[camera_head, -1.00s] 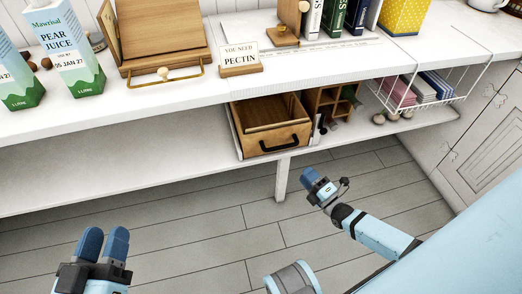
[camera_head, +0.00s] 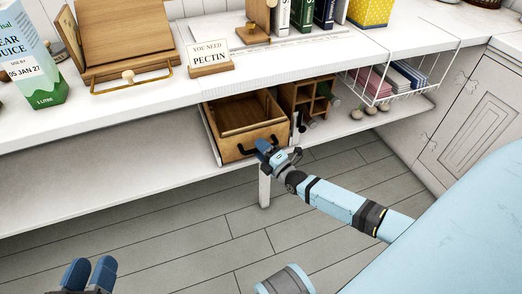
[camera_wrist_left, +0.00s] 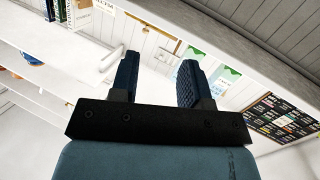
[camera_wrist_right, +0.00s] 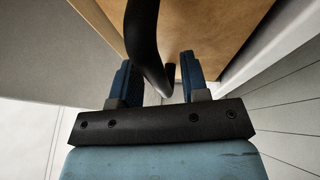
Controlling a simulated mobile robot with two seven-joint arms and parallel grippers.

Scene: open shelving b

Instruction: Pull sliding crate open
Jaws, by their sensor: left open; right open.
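The sliding crate (camera_head: 232,143) is a wooden box with a black bar handle (camera_head: 240,148) on its front. It sits under the white counter on the lower shelf and its open top shows. My right gripper (camera_head: 264,147) is at the right end of the handle. In the right wrist view the black handle (camera_wrist_right: 149,45) runs between the two open fingers of the right gripper (camera_wrist_right: 160,80), close to the wooden crate front (camera_wrist_right: 205,30). I cannot tell whether the fingers touch it. My left gripper (camera_head: 88,272) is open and empty, low at the left, away from the crate; it also shows in the left wrist view (camera_wrist_left: 158,75).
A wooden divided organizer (camera_head: 305,97) stands right of the crate. A white wire basket (camera_head: 402,78) hangs farther right. A shelf leg (camera_head: 265,185) stands below my right gripper. The counter holds a juice carton (camera_head: 30,65) and a pectin sign (camera_head: 209,57). Floor in front is clear.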

